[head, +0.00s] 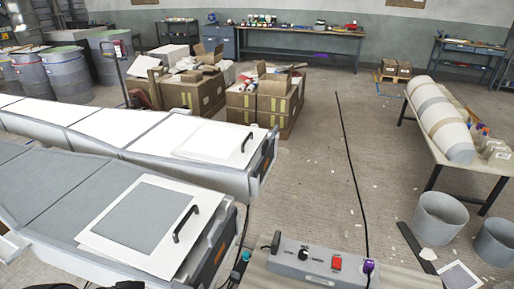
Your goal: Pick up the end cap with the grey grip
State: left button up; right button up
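Two long moulds run in from the left, and each has a dark-edged end piece at its right end. The near end piece (213,262) has a small orange patch, and so does the far end piece (264,162). I cannot tell whether either is an end cap, and I make out no grey grip. The black handles on the lids, near (186,223) and far (248,140), are not grey. Neither gripper shows clearly; a small dark shape at the bottom edge, left of centre, is too cut off to name.
A grey control box (315,263) with a red switch stands at the bottom centre. A black cable (350,160) runs along the open floor. Grey buckets (438,220) stand at right by a table (455,160) bearing a big roll. Cardboard boxes (262,105) stand behind the moulds.

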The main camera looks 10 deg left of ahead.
aim_at(220, 238)
jog(key=i+l, duration=0.15)
jog(key=i+l+u, duration=0.1)
jog(key=l, duration=0.2)
jog(key=u, duration=2.35)
